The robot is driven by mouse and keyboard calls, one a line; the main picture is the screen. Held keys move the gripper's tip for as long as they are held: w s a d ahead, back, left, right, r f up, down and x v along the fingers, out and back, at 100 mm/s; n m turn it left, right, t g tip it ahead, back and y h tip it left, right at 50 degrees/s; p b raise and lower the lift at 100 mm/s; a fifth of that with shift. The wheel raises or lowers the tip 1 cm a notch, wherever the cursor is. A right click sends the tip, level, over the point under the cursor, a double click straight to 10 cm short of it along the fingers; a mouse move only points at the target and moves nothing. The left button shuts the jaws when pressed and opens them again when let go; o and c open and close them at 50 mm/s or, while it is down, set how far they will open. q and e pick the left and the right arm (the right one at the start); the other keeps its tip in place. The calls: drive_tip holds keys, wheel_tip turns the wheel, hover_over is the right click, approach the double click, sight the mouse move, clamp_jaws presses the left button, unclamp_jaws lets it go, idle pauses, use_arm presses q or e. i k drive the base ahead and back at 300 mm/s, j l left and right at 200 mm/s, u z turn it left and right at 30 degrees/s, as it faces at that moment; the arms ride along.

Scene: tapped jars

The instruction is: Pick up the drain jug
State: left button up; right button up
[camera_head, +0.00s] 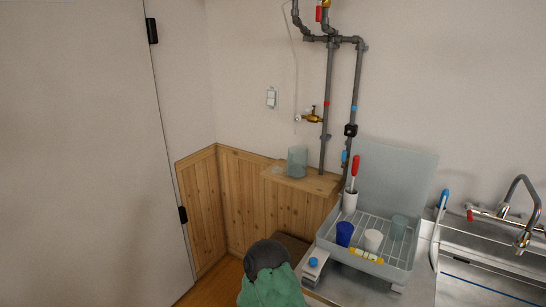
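A translucent blue-grey vessel (297,161), which looks like the drain jug, stands upright on a small wooden shelf (318,184). A brass tap (311,117) on the grey pipes is above it and slightly to the right. I cannot tell from here whether the vessel holds liquid or where its handle is. Neither of my grippers is in view, and nothing is touching the vessel.
A dish rack (397,272) with cups and a red-handled brush (355,172) stands on the counter at right. The sink faucet (525,215) is farther right. A dark rounded object (265,255) with green cloth (272,290) is at bottom centre. Vertical pipes (328,95) rise behind the shelf.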

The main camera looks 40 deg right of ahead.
sight(296, 160)
drive_tip(key=i+z, duration=0.5)
drive_tip(key=i+j+z, duration=0.2)
drive_tip(key=z, duration=0.3)
drive_tip(key=i+j+z, duration=0.45)
drive_tip(key=k+l, duration=0.1)
